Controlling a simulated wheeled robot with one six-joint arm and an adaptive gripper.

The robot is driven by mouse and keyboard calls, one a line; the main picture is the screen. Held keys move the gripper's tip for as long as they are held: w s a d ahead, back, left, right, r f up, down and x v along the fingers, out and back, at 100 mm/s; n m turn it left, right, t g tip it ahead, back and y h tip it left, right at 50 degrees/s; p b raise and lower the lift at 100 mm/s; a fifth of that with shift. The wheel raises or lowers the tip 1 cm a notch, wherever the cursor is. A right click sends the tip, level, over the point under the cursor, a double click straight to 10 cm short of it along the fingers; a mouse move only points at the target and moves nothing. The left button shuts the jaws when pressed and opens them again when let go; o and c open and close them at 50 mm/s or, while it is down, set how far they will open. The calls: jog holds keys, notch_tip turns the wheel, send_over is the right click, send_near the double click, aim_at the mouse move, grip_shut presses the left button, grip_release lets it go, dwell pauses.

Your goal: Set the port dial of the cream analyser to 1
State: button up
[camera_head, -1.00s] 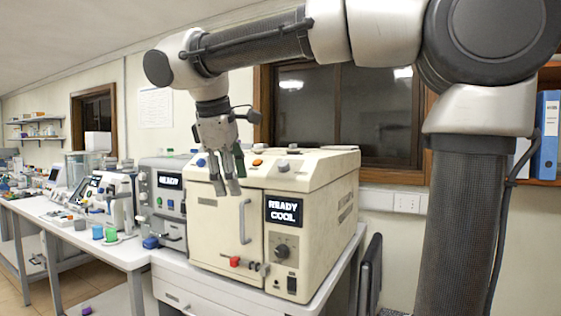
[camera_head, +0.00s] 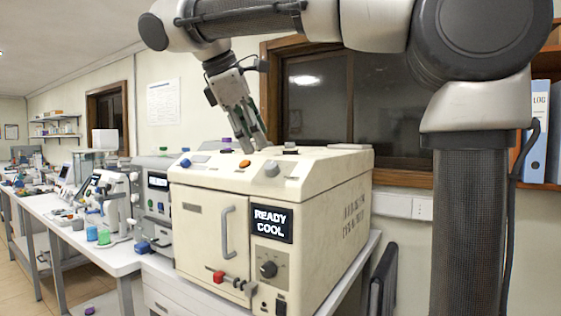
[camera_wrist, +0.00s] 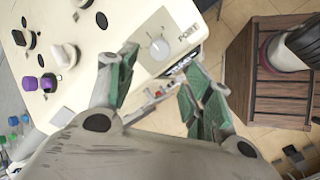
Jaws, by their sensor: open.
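The cream analyser (camera_head: 210,222) is a large cream box on a bench, its front display (camera_head: 271,223) reading READY COOL. In the wrist view, the port dial (camera_wrist: 159,49) is a pale round knob on a grey-white plate marked PORT, near the edge of the cream top. A grey knob (camera_head: 272,169) near the front edge in the head view seems to be this dial. My gripper (camera_head: 254,147) points down over the analyser's top. In the wrist view my gripper (camera_wrist: 157,75) has its green-padded fingers apart, with the dial beyond the gap. I cannot read the dial's setting.
Other knobs and caps stand on the top, including orange (camera_head: 245,164), blue (camera_head: 185,163) and purple (camera_wrist: 48,83) ones. A grey instrument (camera_head: 156,207) stands left.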

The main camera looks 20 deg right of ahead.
aim_at(269, 165)
jog(key=x, duration=0.8)
jog(key=shift+d, duration=0.15)
jog(key=c, duration=1)
